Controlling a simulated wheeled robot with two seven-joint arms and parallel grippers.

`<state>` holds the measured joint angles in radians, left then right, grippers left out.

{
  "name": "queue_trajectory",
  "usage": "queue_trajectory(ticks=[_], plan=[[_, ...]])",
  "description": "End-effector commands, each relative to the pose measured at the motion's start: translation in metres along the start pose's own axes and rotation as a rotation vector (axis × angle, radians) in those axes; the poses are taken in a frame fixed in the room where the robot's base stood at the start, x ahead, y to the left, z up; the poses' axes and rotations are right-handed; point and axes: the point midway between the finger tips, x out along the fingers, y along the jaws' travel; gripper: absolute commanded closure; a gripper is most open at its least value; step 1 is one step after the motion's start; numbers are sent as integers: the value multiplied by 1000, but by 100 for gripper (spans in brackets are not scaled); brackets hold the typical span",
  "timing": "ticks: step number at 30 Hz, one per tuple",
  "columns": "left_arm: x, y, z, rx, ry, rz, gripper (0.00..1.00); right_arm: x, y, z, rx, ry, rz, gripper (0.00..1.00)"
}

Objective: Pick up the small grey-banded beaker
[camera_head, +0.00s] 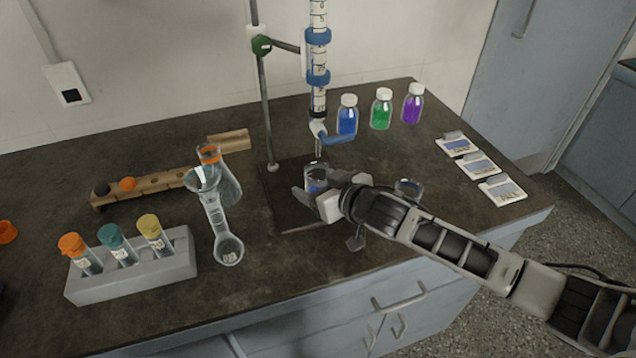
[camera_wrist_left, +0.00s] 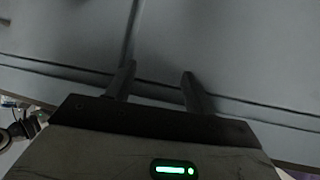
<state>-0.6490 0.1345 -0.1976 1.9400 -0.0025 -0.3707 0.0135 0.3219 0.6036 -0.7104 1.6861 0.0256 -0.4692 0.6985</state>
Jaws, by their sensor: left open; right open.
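A small clear beaker (camera_head: 316,176) with a bluish band stands under the burette tip in the head view. A second small glass vessel (camera_head: 408,187) with a dark band stands to the right, just behind my right arm. I cannot tell for sure which band is grey. My right gripper (camera_head: 318,190) is open, with its fingers at the beaker under the burette; its lower part is hidden by them, and contact cannot be told. My left gripper (camera_wrist_left: 157,78) is open and empty in the left wrist view, in front of a grey-blue cabinet front.
A burette (camera_head: 318,60) hangs on a stand (camera_head: 262,110) above the beaker. Blue, green (camera_head: 381,112) and purple bottles stand behind. Labelled cards (camera_head: 478,165) lie at right.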

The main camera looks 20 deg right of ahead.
Motion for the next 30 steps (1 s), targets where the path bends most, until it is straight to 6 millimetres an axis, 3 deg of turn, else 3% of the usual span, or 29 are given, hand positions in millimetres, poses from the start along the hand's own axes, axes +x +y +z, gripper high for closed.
queue_trajectory(ticks=[4, 9, 23, 28, 30], plan=[[0, 0, 1, -1, -1, -1, 47, 0, 0, 0, 0, 0, 0, 32], [0, 0, 1, -1, -2, -1, 47, 0, 0, 0, 0, 0, 0, 79], [1, 0, 2, -1, -4, -1, 47, -2, 0, -5, 0, 2, 1, 79], [3, 0, 4, -2, -5, 0, 47, -7, 1, -15, -1, 2, 0, 79], [3, 0, 3, -2, -3, 1, 47, -13, 0, -10, 0, -2, 0, 79]])
